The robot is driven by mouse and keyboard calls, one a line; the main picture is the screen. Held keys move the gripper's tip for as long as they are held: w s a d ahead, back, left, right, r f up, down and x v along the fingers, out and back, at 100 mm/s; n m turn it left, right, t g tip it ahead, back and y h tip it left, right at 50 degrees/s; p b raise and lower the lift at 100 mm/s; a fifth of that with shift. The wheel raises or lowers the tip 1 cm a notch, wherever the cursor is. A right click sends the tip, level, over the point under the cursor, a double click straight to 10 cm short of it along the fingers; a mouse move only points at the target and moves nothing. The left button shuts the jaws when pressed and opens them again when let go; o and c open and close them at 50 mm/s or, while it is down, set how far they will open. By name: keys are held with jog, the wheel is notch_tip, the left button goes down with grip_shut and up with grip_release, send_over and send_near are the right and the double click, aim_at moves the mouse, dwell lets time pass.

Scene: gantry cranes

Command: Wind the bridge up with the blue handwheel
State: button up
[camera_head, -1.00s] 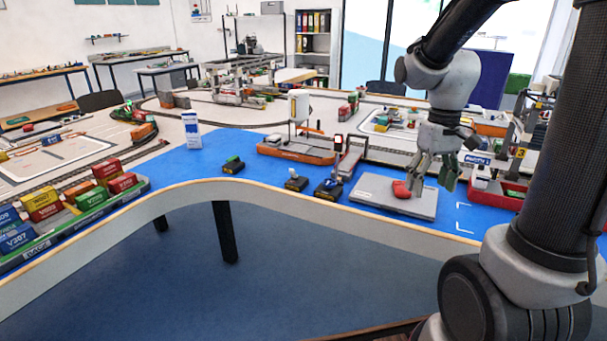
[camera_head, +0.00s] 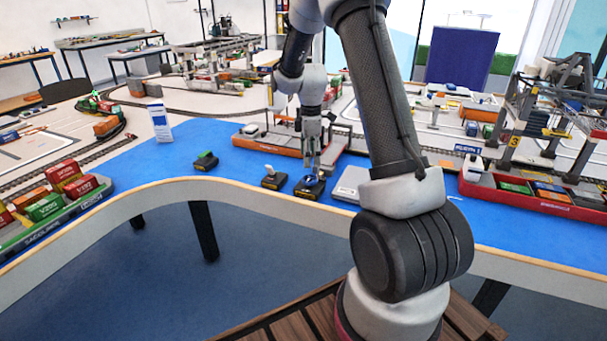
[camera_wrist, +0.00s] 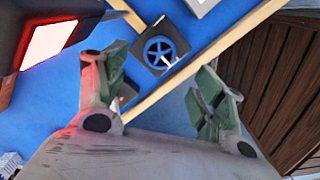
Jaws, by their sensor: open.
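The blue handwheel (camera_head: 310,183) sits on a small black block at the front edge of the blue table strip. In the wrist view the handwheel (camera_wrist: 159,52) shows its spokes and rim, with a light knob at one side. My gripper (camera_head: 313,168) is just above the handwheel in the head view, pointing down. In the wrist view my gripper (camera_wrist: 158,72) is open and empty, with the wheel beyond the fingertips. I cannot tell whether any finger touches it. I cannot clearly make out the bridge; my arm hides part of the area behind the wheel.
Two similar black blocks, one with a green top (camera_head: 205,159) and one with a white top (camera_head: 271,178), stand left of the handwheel. A grey plate (camera_head: 347,186) lies to its right, partly behind my arm. An orange-hulled model (camera_head: 262,143) stands behind. A red barge (camera_head: 535,198) lies right.

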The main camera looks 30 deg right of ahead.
aim_at(310, 178)
jog(key=shift+f+n, duration=0.2)
jog(key=shift+n, duration=0.2)
notch_tip(310, 178, down, 7)
jog(key=shift+f, duration=0.2)
jog(key=shift+c, duration=0.2)
jog(key=c, duration=1)
